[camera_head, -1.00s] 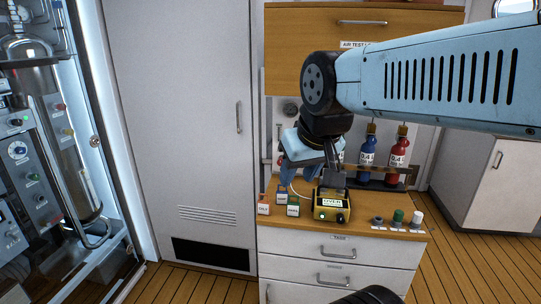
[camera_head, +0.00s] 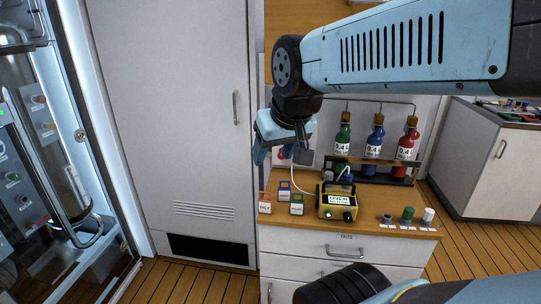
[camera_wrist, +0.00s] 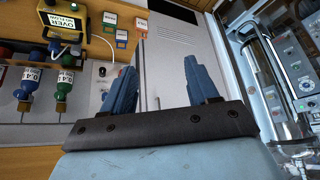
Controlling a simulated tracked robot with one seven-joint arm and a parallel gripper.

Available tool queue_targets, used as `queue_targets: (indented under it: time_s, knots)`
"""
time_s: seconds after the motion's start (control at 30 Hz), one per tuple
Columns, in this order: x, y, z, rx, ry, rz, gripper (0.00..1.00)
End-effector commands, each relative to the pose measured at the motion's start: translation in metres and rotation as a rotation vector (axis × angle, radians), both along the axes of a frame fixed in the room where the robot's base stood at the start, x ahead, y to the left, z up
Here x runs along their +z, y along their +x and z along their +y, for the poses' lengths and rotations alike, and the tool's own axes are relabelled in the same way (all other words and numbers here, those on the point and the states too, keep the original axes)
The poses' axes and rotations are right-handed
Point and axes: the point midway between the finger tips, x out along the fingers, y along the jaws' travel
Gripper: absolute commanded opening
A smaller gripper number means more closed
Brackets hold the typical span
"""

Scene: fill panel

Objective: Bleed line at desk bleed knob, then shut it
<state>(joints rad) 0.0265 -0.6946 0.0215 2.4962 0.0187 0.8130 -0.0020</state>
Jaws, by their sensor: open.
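A small white wall plate with a round knob (camera_wrist: 102,71) shows in the wrist view, left of my fingers; I cannot read its label, so I cannot tell if it is the bleed knob. In the head view this spot on the wall is mostly behind my gripper (camera_head: 270,152). My gripper hangs above the desk's (camera_head: 375,207) back left part. Its two blue fingers stand apart and empty in the wrist view (camera_wrist: 162,88), with the tall white door behind them. It touches no knob that I can see.
A yellow meter (camera_head: 338,205) reading "OVER" and several small labelled blocks (camera_head: 297,205) stand on the desk. Green, blue (camera_head: 375,142) and red bottles hang behind. Small knobs (camera_head: 407,215) line the desk's right front. A glass-fronted cabinet (camera_head: 75,170) stands left.

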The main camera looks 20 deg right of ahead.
Motion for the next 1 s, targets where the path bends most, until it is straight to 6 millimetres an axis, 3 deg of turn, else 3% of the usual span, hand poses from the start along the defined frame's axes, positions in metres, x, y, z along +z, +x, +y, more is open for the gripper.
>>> queue_targets:
  time_s: [0.27, 0.5, 0.8, 1.0]
  knots:
    - [-0.023, 0.091, -0.007, -0.064, 0.011, -0.112, 0.59]
    - [-0.052, 0.163, -0.026, -0.132, 0.025, -0.224, 0.59]
    - [-0.099, 0.236, -0.064, -0.239, 0.039, -0.366, 0.59]
    - [-0.134, 0.272, -0.097, -0.327, 0.041, -0.460, 0.59]
